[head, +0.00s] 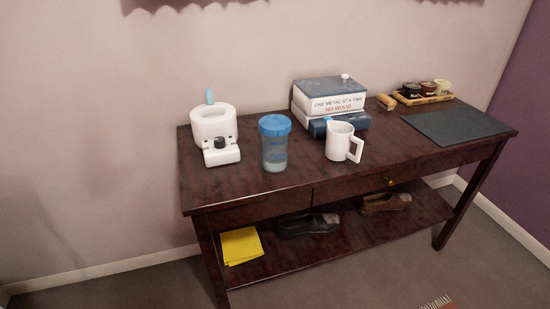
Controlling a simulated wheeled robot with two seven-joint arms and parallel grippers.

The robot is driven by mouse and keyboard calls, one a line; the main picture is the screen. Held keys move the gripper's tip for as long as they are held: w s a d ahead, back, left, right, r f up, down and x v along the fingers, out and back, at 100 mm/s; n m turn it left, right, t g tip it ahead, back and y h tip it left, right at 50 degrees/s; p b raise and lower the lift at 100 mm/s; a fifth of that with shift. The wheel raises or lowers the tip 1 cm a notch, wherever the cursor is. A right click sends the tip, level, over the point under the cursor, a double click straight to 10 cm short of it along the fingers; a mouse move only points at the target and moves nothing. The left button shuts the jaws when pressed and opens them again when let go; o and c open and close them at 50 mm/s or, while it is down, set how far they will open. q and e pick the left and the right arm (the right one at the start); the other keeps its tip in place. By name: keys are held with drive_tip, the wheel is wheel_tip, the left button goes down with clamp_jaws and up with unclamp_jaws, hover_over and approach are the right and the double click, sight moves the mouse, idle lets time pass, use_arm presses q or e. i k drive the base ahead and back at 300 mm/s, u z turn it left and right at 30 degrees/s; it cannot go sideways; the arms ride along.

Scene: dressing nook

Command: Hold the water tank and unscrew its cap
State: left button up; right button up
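The water tank (274,151) is a clear bluish cylinder standing upright near the front edge of the dark wooden table. Its wide blue cap (275,125) sits on top of it. A white appliance (213,126) with a round open holder, a dark knob and a light blue piece stands just left of the tank. Neither of my grippers shows in the head view, and nothing is touching the tank.
A white mug (339,141) stands right of the tank, before stacked books (330,103). A tray (423,99) of small jars and a dark mat (456,127) lie farther right. Shoes (307,225) and a yellow cloth (241,246) lie on the lower shelf.

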sight(274, 150)
drive_tip(key=z, duration=0.2)
drive_tip(key=k, duration=0.4)
drive_tip(key=u, duration=1.15)
drive_tip(key=i, duration=1.15)
drive_tip(key=z, duration=0.5)
